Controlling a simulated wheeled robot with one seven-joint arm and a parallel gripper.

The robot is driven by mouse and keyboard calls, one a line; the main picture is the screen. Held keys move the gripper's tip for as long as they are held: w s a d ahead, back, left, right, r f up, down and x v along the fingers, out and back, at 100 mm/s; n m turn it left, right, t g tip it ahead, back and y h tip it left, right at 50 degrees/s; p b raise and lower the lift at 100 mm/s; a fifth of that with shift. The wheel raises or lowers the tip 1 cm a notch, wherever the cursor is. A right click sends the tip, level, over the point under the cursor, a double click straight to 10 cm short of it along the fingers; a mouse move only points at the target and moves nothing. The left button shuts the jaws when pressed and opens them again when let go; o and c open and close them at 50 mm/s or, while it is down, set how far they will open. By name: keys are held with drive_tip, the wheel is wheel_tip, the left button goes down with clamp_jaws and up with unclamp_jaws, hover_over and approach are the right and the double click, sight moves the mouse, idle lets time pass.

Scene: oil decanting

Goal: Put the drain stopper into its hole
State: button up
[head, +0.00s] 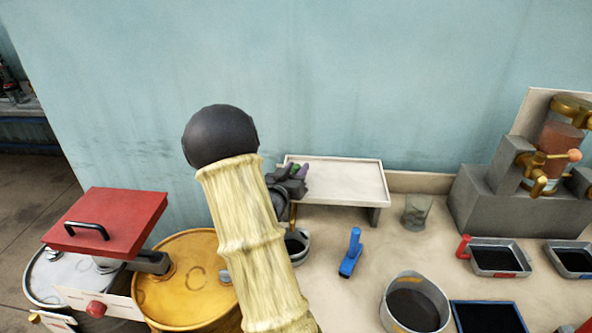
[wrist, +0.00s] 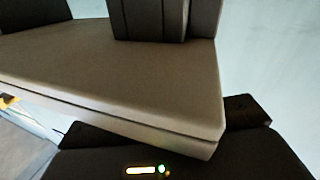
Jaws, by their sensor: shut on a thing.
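Small green and purple patches show at the gripper. A thin brown piece shows just below it, above a small round can (head: 298,243) with a dark inside. I cannot pick out the drain stopper or its hole for sure. In the wrist view, dark upright parts stand over a large grey-beige surface, and the jaw tips cannot be made out.
The raised white tray (head: 340,178) stands against the wall. Dark-filled trays (head: 500,259) lie farther right. A yellow drum (head: 190,275) and a red lid (head: 110,218) are left.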

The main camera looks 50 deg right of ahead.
drive_tip(key=shift+f, duration=0.15)
drive_tip(key=o, duration=1.1)
drive_tip(key=shift+s, duration=0.1)
wheel_tip(320, 180, up, 10)
drive_tip(key=shift+r, duration=0.1)
idle(0.5)
